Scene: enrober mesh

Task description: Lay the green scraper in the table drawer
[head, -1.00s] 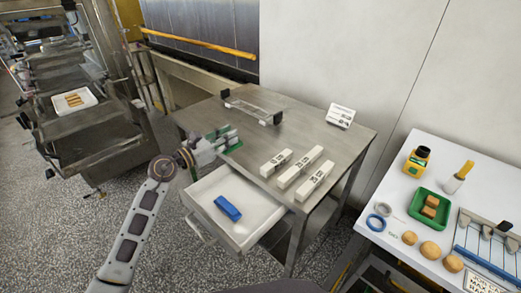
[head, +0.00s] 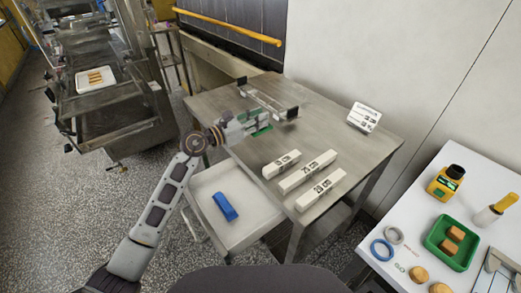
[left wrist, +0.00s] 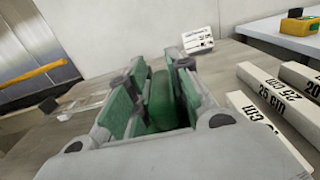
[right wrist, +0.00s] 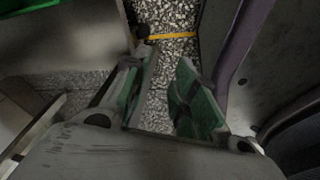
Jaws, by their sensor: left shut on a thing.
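The green scraper (left wrist: 160,103) is between the pads of my left gripper (left wrist: 155,85) in the left wrist view, and the gripper is shut on it. In the head view my left gripper (head: 262,122) is over the back left part of the steel table, with green showing at its fingers; the scraper's far end is hidden. The table drawer (head: 262,218) is pulled out at the table's front left, and a blue block (head: 225,206) lies in it. My right gripper (right wrist: 160,95) is open and empty in the right wrist view, above the speckled floor.
White length blocks (head: 313,172) lie on the table (head: 345,145) right of my left gripper. A clear stand (head: 270,103) with black ends and a sign card (head: 364,117) are behind. A white side table (head: 400,225) holds a green tray (head: 436,243), rings and a yellow device.

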